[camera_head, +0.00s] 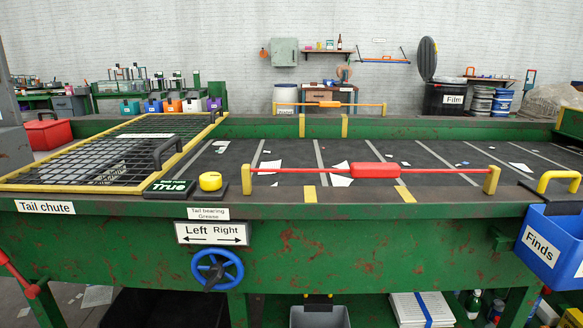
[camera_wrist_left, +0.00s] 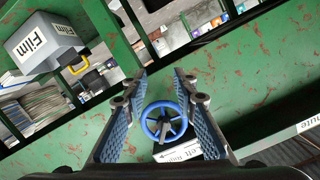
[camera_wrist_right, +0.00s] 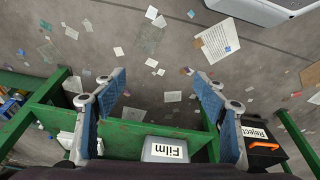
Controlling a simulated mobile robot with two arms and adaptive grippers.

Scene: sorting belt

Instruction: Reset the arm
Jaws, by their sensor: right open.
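My left gripper (camera_wrist_left: 161,78) shows in the left wrist view with its two blue-padded fingers apart and nothing between them. A blue handwheel (camera_wrist_left: 164,122) is seen through the gap, on the green front panel. My right gripper (camera_wrist_right: 159,76) is open and empty in the right wrist view, above a littered grey floor. Neither gripper shows in the head view. There the handwheel (camera_head: 217,270) sits under the Left/Right sign (camera_head: 212,233) on the front of the belt frame.
The belt (camera_head: 300,155) carries scattered scraps under a red-gripped bar (camera_head: 375,170). A grille (camera_head: 85,160) covers the tail chute. A blue Finds bin (camera_head: 545,240) hangs front right. A grey Film bin (camera_wrist_right: 165,150) and a black Reject box (camera_wrist_right: 262,152) show in the right wrist view.

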